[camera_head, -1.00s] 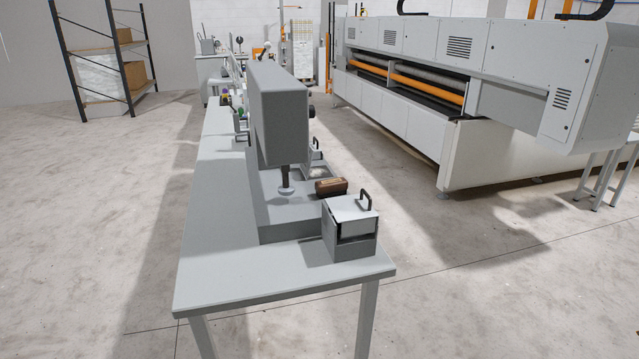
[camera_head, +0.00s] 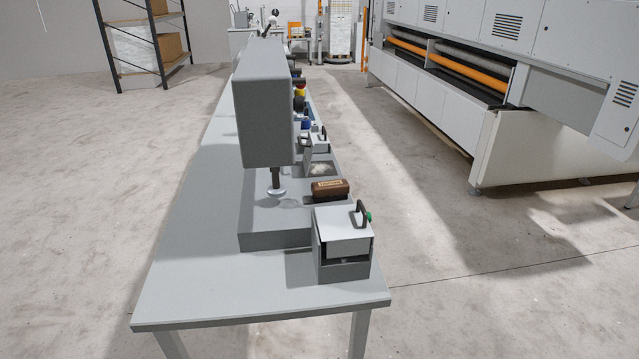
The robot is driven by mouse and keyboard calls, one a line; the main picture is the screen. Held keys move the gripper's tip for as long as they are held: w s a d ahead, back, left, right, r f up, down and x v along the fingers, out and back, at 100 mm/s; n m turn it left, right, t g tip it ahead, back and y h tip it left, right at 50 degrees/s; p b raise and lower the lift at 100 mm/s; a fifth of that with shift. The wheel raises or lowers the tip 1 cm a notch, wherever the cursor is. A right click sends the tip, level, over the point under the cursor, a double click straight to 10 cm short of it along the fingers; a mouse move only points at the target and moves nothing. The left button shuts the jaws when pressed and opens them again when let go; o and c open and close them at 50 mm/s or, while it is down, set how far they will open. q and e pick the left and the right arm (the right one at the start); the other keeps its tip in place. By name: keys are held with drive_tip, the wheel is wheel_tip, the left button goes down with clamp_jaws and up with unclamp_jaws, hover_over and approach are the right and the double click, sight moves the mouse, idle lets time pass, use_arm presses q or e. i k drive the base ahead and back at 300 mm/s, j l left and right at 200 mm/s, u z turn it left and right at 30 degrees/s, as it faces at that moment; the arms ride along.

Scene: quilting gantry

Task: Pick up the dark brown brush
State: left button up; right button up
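The dark brown brush (camera_head: 331,190) lies on the right side of the grey machine base on the long table, behind a small grey box. It has a lighter label on its upper side. Its lower edge is partly hard to make out behind the box. Neither of my grippers shows in the head view.
The grey table (camera_head: 190,255) runs away from me. A tall grey press-like machine (camera_head: 264,115) stands left of the brush. The grey box with a dark handle (camera_head: 342,262) stands in front. Several small items line the table farther back. A large white machine (camera_head: 450,105) stands right, across open floor.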

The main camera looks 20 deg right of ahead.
sight(333, 190)
drive_tip(key=i+l+u, duration=0.2)
drive_tip(key=l+u, duration=0.15)
drive_tip(key=l, duration=0.35)
drive_tip(key=i+l+u, duration=0.1)
drive_tip(key=l+u, duration=0.25)
drive_tip(key=l, duration=0.35)
drive_tip(key=l+u, duration=0.4)
drive_tip(key=l, duration=0.35)
drive_tip(key=l+u, duration=0.35)
drive_tip(key=l, duration=0.4)
drive_tip(key=k+l+u, duration=0.2)
drive_tip(key=l+u, duration=0.15)
drive_tip(key=l, duration=0.35)
